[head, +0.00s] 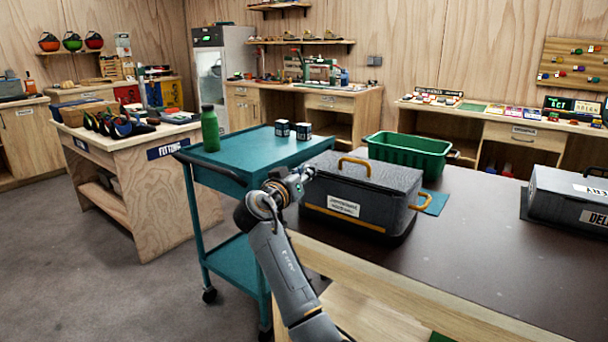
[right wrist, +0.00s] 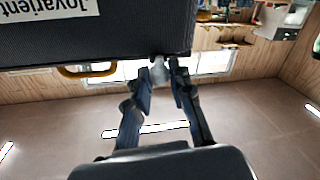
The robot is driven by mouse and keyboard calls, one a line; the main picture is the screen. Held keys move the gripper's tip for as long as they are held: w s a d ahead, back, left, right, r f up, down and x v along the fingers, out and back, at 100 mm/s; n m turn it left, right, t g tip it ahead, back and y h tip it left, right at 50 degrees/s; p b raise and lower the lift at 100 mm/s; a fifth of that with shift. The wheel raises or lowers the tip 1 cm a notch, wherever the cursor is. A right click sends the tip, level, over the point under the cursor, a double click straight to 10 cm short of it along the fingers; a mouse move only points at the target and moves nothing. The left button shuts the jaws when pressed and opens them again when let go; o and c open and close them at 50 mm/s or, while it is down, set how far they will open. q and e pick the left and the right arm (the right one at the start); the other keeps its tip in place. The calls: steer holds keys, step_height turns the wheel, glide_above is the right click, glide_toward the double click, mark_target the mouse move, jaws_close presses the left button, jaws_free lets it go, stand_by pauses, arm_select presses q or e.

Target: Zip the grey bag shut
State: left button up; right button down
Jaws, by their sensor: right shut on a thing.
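The grey bag (head: 325,187) stands upright on the dark-topped bench, with yellow handles and a white label on its front. My right gripper (head: 304,174) is at the bag's upper left corner. In the right wrist view, which is upside down, the bag (right wrist: 125,38) fills the upper left. There the fingers (right wrist: 162,78) are shut on a small pale tab, apparently the zip pull (right wrist: 159,70), at the bag's edge. I cannot make out how far the zip is open. My left gripper is not in view.
A green crate (head: 408,160) stands behind the bag, and a grey case (head: 568,193) lies at the right. A teal cart (head: 235,152) with a green bottle (head: 210,130) and two dark cups is at the left. The bench top (head: 470,255) in front is clear.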

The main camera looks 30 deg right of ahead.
steer(key=shift+a, duration=0.15)
steer(key=c, duration=1.2)
jaws_free()
steer(key=v, duration=1.2)
steer(key=shift+f, duration=0.1)
